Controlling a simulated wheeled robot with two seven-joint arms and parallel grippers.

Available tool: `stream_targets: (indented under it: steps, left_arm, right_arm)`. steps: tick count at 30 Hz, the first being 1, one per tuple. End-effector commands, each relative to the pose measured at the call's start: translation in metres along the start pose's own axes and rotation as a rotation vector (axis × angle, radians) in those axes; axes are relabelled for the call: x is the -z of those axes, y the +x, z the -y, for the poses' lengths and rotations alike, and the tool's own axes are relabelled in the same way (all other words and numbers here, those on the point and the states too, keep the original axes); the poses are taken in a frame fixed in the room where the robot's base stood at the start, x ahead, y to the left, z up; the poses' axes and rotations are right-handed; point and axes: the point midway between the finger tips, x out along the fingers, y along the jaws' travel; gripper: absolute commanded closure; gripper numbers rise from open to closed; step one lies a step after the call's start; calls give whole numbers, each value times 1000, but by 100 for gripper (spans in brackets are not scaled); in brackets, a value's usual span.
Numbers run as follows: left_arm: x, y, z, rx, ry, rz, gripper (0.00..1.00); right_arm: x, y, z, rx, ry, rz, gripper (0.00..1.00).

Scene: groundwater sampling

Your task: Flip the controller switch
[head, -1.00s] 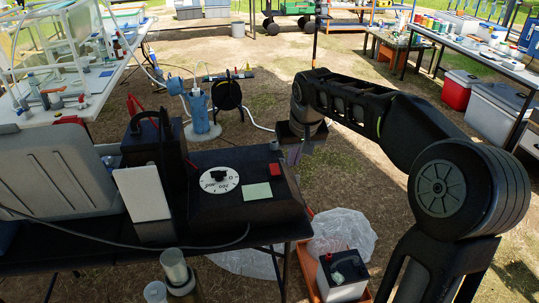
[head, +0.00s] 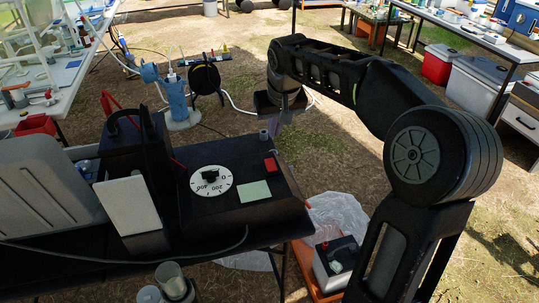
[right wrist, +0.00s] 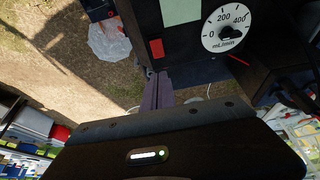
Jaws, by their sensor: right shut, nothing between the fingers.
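The controller (head: 245,213) is a black box on the dark table, with a white flow dial (head: 211,180), a pale green label (head: 254,191) and a red switch (head: 270,164) near its far right corner. In the right wrist view the red switch (right wrist: 156,48) lies just beyond my fingertips. My right gripper (head: 273,127) points down near the controller's far right edge. Its fingers (right wrist: 157,76) are shut together and empty, apart from the switch in both views. The switch's tilt is too small to tell. My left gripper is not in view.
A black case (head: 136,150) with a leaning white panel (head: 128,206) stands left of the controller. A cable crosses the table's front. A battery (head: 337,262) sits in an orange tray below right. Beyond the table are a blue pump (head: 176,98) and a black reel (head: 207,82).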

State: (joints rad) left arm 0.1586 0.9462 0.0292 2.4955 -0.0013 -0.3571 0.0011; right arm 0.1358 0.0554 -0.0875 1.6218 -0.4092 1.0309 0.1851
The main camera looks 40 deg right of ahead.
Motion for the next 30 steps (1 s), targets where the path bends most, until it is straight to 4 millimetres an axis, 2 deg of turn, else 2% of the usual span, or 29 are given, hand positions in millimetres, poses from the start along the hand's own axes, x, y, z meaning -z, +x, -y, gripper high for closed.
stream_targets:
  steps: [5,15,21,25,30]
  left_arm:
    - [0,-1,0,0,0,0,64]
    - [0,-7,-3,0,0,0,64]
    - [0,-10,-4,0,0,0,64]
    - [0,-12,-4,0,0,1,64]
    - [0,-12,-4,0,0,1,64]
  right_arm:
    - [-1,21,0,-1,0,4,100]
    - [-1,88,-1,-1,1,6,100]
    - [-6,119,-1,0,2,5,100]
    - [-7,130,0,0,1,3,100]
    - [-7,133,0,1,1,0,100]
